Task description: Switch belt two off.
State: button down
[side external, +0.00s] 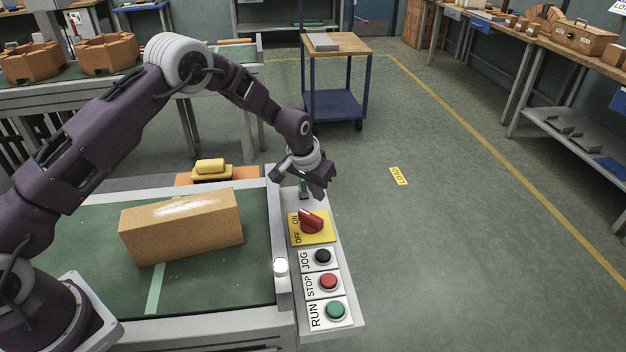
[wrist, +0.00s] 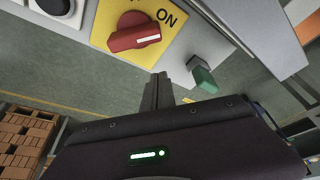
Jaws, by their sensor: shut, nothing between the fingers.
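A control panel (side external: 340,300) stands at the belt's right edge. Its yellow plate (side external: 326,236) reads ON and OFF and carries a red rotary knob (side external: 311,221). In the wrist view, the knob (wrist: 135,33) has a white mark pointing right, near the word ON. A green-tipped lever (wrist: 204,77) on a grey base sits beyond the plate. My gripper (wrist: 160,80) is shut and empty, between the knob and the lever in that view, seemingly touching neither. In the side view my gripper (side external: 322,190) is above the panel's far end. No label reading belt two is legible.
Below the knob are black JOG (side external: 323,257), red STOP (side external: 327,282) and green RUN (side external: 335,311) buttons. A pale lamp (side external: 280,266) is beside them. Floor to the right is clear.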

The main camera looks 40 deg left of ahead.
aim_at(300, 211)
jog(key=shift+s+f, duration=0.15)
jog(key=shift+s, duration=0.85)
jog(key=shift+s+f, duration=0.1)
jog(key=shift+s, duration=0.85)
jog(key=shift+s+a+n+y, duration=0.1)
jog(key=shift+s+n+y, duration=0.1)
jog(key=shift+n, duration=0.4)
jog(key=shift+s+a+n+y, duration=0.1)
jog(key=shift+n+y, duration=0.1)
jog(key=shift+n, duration=0.9)
jog(key=n, duration=0.2)
jog(key=s+n+y, duration=0.1)
jog(key=n, duration=0.1)
jog(key=shift+g+y, duration=0.3)
jog(key=shift+g, duration=0.1)
jog(key=n, duration=0.2)
jog(key=n+g+y, duration=0.1)
jog(key=n, duration=0.2)
jog(key=shift+s, duration=0.4)
jog(key=n, duration=0.1)
jog(key=n+g, duration=0.1)
jog(key=shift+s+d+n, duration=0.1)
jog(key=shift+s+n, duration=0.15)
jog(key=shift+n, duration=0.35)
jog(key=shift+s+d, duration=0.15)
jog(key=shift+s+d, duration=0.1)
